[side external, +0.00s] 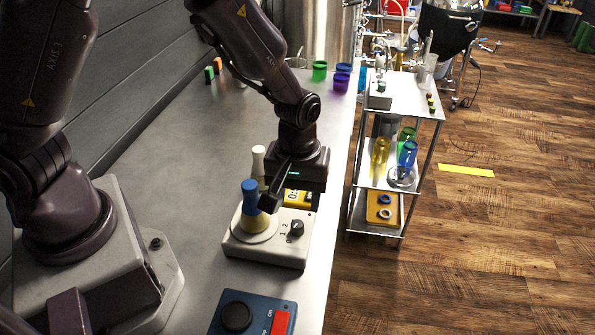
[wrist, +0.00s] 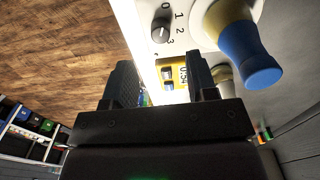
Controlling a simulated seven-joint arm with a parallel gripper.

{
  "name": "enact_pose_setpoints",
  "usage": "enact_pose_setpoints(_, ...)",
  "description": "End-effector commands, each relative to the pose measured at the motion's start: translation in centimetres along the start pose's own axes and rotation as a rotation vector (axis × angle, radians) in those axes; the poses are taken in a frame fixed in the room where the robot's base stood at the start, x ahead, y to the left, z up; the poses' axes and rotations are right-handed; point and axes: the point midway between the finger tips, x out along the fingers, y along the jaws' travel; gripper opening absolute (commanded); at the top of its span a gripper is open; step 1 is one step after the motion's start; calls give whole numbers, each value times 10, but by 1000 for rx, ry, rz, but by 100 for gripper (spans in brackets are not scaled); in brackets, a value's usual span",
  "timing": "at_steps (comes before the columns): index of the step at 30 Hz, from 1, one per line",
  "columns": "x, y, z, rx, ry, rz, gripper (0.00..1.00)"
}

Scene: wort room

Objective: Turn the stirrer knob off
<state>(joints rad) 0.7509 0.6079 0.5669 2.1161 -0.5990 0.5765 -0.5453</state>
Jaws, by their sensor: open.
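The white stirrer (side external: 265,252) sits on the steel bench, with a round plate on top. Its dark knob (side external: 296,228) is at the right of its top face. In the wrist view the knob (wrist: 160,30) shows beside the printed numbers 0 to 3; I cannot tell surely which one it points at. A flask with a yellowish body and blue top (side external: 250,197) stands on the plate; it also shows in the wrist view (wrist: 245,50). My gripper (side external: 270,203) is open and empty, above the stirrer near the flask. Its two fingers (wrist: 163,85) show apart in the wrist view.
A yellow meter (side external: 298,199) lies just behind the stirrer, near a white-topped bottle (side external: 258,158). A blue box (side external: 252,316) with a black dial is in front. Coloured cups (side external: 320,71) stand farther back. A metal trolley (side external: 412,100) stands right of the bench.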

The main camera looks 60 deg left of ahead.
Motion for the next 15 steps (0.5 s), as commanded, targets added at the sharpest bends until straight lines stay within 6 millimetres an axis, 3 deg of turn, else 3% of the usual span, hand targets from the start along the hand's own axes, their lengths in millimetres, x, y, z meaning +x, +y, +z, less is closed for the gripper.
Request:
enact_pose_setpoints(6,-43,1,1,1,0,4,52)
enact_pose_setpoints(15,-61,0,0,-2,-1,-1,52)
